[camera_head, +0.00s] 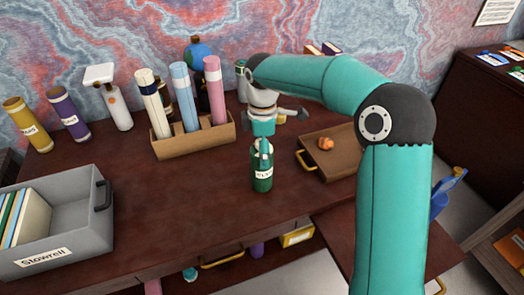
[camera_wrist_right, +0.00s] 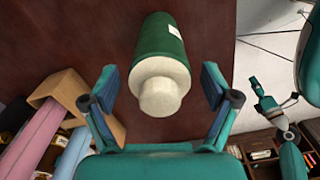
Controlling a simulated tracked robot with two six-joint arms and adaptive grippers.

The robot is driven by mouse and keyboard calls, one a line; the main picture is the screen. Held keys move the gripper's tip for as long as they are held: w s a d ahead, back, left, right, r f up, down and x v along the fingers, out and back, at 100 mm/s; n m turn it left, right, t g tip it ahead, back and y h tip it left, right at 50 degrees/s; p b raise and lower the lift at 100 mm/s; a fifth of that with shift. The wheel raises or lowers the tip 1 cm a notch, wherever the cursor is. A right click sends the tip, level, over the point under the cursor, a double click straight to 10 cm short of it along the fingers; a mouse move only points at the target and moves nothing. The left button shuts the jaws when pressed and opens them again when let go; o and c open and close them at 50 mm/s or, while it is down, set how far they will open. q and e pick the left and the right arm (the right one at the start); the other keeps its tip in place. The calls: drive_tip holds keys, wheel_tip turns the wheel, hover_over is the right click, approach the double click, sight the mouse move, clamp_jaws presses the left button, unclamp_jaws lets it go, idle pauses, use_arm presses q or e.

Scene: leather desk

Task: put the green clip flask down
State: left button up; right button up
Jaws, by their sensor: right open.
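The green clip flask (camera_head: 262,177) stands upright on the dark desk (camera_head: 215,215) in the head view, its label facing me. In the right wrist view the flask (camera_wrist_right: 160,38) has its cream cap towards the camera. My right gripper (camera_head: 264,150) is at the flask's top and hides part of it. In the wrist view the right gripper (camera_wrist_right: 159,85) is open, one finger on each side of the flask, with gaps between. My left gripper (camera_wrist_right: 265,92) shows small at the right of the wrist view, away from the flask; its jaws are too small to read.
A tan organiser (camera_head: 200,138) with tall tubes stands behind and left of the flask. A brown tray (camera_head: 335,167) with a small orange item is to the right. A grey bin (camera_head: 75,230) fills the left front. Desk left of the flask is clear.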

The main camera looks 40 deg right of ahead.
wheel_tip(320, 180, up, 11)
drive_tip(key=shift+r+p, duration=0.15)
drive_tip(key=shift+p, duration=0.55)
